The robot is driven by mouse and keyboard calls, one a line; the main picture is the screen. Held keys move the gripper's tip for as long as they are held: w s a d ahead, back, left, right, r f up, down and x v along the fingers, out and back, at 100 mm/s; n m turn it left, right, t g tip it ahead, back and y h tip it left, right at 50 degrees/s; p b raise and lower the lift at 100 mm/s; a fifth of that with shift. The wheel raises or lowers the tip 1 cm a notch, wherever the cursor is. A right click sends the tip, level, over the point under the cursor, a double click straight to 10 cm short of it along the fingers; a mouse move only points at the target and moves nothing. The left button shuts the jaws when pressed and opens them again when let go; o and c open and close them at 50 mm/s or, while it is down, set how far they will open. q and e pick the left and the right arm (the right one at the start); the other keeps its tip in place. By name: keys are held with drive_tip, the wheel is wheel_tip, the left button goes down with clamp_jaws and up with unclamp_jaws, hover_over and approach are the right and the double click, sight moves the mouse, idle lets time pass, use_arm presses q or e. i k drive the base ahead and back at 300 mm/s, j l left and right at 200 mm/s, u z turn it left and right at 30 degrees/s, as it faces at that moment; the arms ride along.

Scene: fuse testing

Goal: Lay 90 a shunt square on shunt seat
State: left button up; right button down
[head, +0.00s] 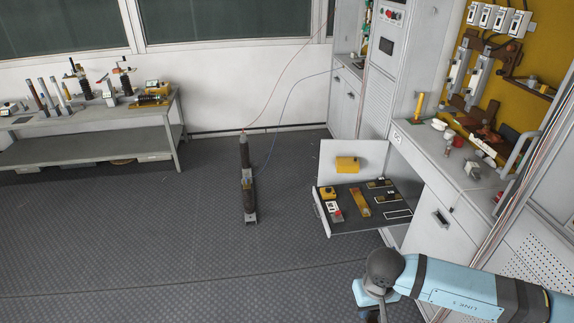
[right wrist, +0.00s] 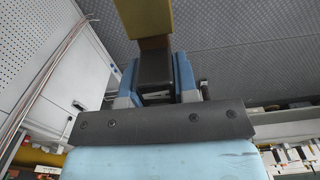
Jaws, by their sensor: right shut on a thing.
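My right gripper (head: 372,300) is at the bottom of the head view, in front of the open drawer, with its fingertips mostly hidden. In the right wrist view its blue fingers (right wrist: 155,75) are shut on a dark block (right wrist: 154,66). A yellow bar (right wrist: 143,18) extends from this block to the top edge; I take the two to be the shunt. In the drawer (head: 345,222), a yellow bar (head: 359,202) lies among dark pieces and a white outlined empty place (head: 398,214). I cannot tell which spot is the shunt seat. My left gripper is out of view.
The drawer sticks out from a grey cabinet whose worktop (head: 462,178) carries several small parts below a yellow panel (head: 530,70). A dark column (head: 248,190) stands on the floor with thin wires. A bench (head: 90,145) stands at left.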

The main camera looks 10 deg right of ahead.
sight(360, 200)
drive_tip(key=i+u, duration=0.35)
drive_tip(key=i, duration=1)
drive_tip(key=i+j+z, duration=0.1)
drive_tip(key=i+z, duration=0.3)
drive_tip(key=i+j+z, duration=0.4)
drive_tip(key=i, duration=0.2)
drive_tip(key=i+j+z, duration=0.85)
drive_tip(key=j, duration=0.1)
